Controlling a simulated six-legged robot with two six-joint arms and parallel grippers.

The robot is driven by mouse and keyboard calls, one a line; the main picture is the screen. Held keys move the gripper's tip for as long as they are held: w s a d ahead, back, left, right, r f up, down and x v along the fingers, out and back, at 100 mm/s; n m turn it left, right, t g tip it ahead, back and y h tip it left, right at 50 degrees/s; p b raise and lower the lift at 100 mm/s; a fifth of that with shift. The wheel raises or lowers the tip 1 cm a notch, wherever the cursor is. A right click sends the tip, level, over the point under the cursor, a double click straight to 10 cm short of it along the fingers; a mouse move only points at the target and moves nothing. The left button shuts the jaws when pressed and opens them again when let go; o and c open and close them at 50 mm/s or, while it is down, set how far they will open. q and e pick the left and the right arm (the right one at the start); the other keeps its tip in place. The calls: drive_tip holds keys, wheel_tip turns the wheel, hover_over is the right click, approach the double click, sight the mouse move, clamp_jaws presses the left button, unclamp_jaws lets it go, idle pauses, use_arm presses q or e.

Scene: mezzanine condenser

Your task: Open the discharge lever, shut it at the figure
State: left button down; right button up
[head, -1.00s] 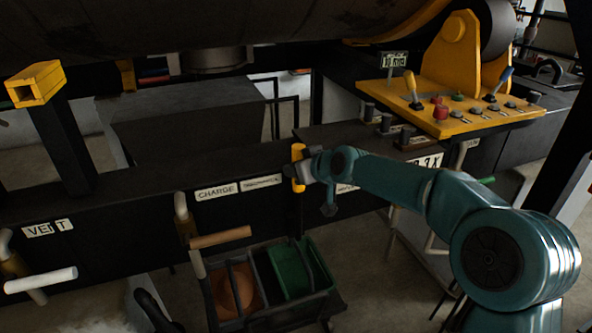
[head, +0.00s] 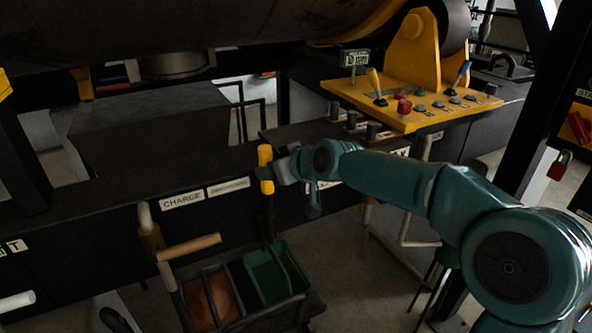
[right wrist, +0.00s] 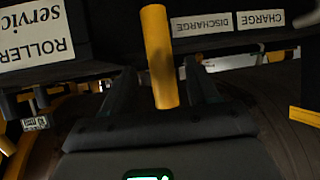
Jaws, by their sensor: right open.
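The yellow upright handle (head: 265,168) stands at the front of the dark beam, just right of the DISCHARGE label (head: 228,187). My right gripper (head: 284,169) is at this handle, coming from the right. In the right wrist view the yellow handle (right wrist: 160,60) lies between the two dark fingers of the gripper (right wrist: 157,88), which are open around it with gaps on both sides. A small sign with a figure (head: 355,58) stands behind the yellow console; its text is too blurred to read. My left gripper is out of view.
The CHARGE label (head: 182,200) and a lever with a wooden crossbar (head: 190,247) are to the left. A cart with a green bin (head: 275,275) stands below. The yellow console (head: 400,118) carries levers and buttons. A red padlock (head: 560,165) hangs at right.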

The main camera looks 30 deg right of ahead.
drive_tip(key=b+v, duration=0.2)
drive_tip(key=v, duration=0.9)
drive_tip(key=shift+s+d, duration=0.1)
drive_tip(key=shift+s, duration=0.05)
idle(0.3)
